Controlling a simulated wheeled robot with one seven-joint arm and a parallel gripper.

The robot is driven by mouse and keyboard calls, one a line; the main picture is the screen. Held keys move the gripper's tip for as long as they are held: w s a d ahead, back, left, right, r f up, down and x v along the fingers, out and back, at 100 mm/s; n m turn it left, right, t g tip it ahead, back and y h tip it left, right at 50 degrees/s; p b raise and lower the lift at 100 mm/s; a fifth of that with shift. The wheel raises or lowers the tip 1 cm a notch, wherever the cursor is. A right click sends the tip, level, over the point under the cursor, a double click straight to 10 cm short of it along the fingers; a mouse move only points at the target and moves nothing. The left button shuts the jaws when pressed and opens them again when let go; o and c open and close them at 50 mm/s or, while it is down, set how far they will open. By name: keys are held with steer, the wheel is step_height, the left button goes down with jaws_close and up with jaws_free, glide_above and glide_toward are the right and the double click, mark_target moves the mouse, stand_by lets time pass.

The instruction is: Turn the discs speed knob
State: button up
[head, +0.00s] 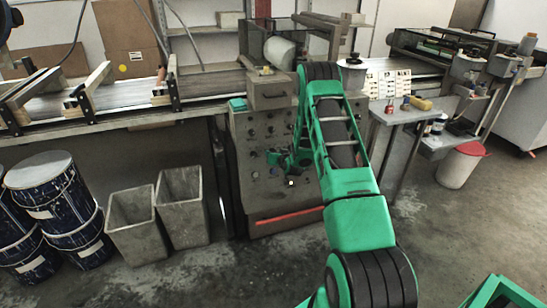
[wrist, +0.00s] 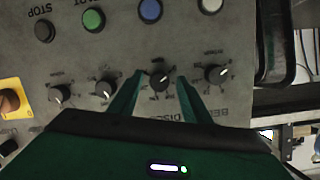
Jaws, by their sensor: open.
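The grey control panel (head: 250,185) stands ahead, with my green arm reaching over it. My gripper (head: 280,158) is at its face. In the wrist view the panel appears upside down. There my gripper (wrist: 159,80) is open, with one finger on each side of a black knob with a white pointer (wrist: 160,74). Gaps show between the knob and both fingers. A partly covered label reading "DISC..." is just below this knob. A label starting "BE" is below the knob to the right (wrist: 216,74).
Two more black knobs, left (wrist: 105,89) and far left (wrist: 59,93), are close by.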

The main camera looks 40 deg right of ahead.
steer(key=v, duration=1)
steer(key=shift+s+a, duration=0.2)
steer(key=shift+s, duration=0.15)
steer(key=s+a+r+n+g+y, duration=0.1)
steer(key=s+a+r+g, duration=0.25)
steer(key=s+r, duration=0.3)
steer(key=s+a+r+n+g+y, duration=0.1)
steer(key=s+a+r+n+g, duration=0.1)
steer(key=s+a+r, duration=0.35)
steer(key=s+a+r+m+g, duration=0.1)
steer(key=s+r, duration=0.3)
steer(key=s, duration=0.7)
steer(key=s+a+r+m+g+y, duration=0.1)
steer(key=s+a+r+g, duration=0.3)
steer(key=s, duration=0.8)
steer(key=s+a+r+m+g, duration=0.1)
steer(key=s+r, duration=0.4)
steer(key=s, duration=0.7)
steer(key=shift+a+g+y, duration=0.4)
steer(key=shift+a+g, duration=0.25)
steer(key=shift+a, duration=0.5)
